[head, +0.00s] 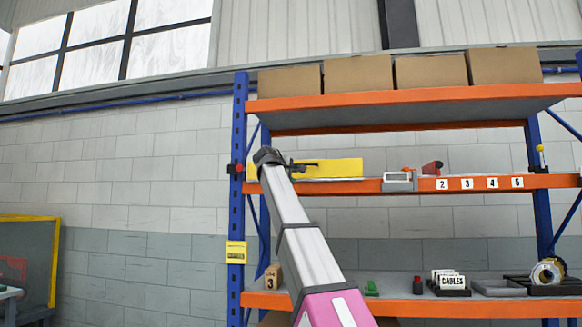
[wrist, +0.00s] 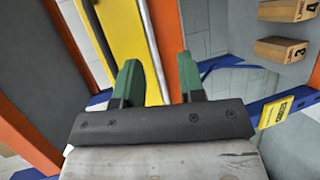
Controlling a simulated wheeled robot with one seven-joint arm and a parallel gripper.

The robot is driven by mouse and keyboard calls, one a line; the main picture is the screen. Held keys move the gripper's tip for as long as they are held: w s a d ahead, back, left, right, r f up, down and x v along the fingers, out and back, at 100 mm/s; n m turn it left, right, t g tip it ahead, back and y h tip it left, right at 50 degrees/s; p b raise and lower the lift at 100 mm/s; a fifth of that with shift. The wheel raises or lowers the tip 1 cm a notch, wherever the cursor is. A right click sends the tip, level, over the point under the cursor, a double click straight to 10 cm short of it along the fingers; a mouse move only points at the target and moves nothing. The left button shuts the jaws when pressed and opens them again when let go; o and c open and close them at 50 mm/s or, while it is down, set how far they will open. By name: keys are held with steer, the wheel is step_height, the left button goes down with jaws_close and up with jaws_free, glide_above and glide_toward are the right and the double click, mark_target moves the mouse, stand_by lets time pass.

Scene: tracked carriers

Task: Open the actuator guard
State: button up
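A yellow panel, which looks like the actuator guard (head: 338,168), is at the left end of the middle shelf in the head view. In the wrist view the yellow panel (wrist: 112,35) fills the upper left, with a pale strip along its right edge. My gripper (wrist: 158,66) has its two green fingers apart, with nothing visibly clamped between them. The left finger overlaps the panel in the picture; I cannot tell whether it touches. In the head view my gripper (head: 291,166) is at the panel's left end, and my arm hides part of the shelf there.
The orange-and-blue rack has cardboard boxes (head: 357,75) on top. A white-framed part (head: 398,181) and a red part (head: 432,168) sit right of the panel. A small box marked 3 (head: 273,277) and a CABLES holder (head: 449,283) are lower down. A blue upright (head: 238,200) stands close left of my gripper.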

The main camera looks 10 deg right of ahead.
step_height(320, 180, up, 7)
steer(key=s+a, duration=0.2)
steer(key=shift+t, duration=0.3)
steer(key=x, duration=1.1)
steer(key=shift+r, duration=0.25)
jaws_close()
